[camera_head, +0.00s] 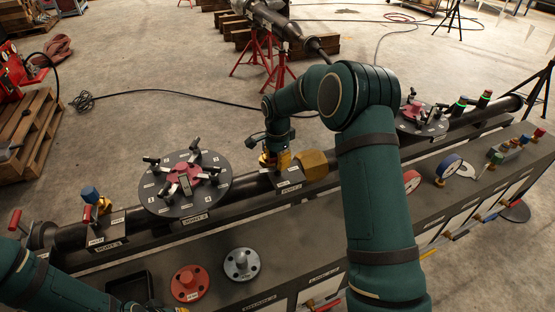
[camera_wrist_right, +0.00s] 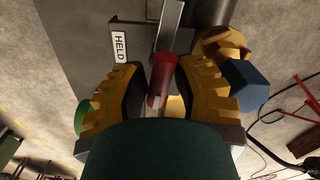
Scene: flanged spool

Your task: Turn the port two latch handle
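The port two latch handle (camera_wrist_right: 160,80) has a red grip on a flat metal bar, seen in the right wrist view. A plate reading HELD (camera_wrist_right: 119,46) lies beside the bar. My right gripper (camera_wrist_right: 160,90) is open, its yellow-padded fingers on either side of the red grip, with small gaps visible.
A round flange (camera_head: 159,207) with several small clamps stands left of the port two fitting. Port one, with a red handle (camera_head: 104,206) and blue cap, is farther left.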

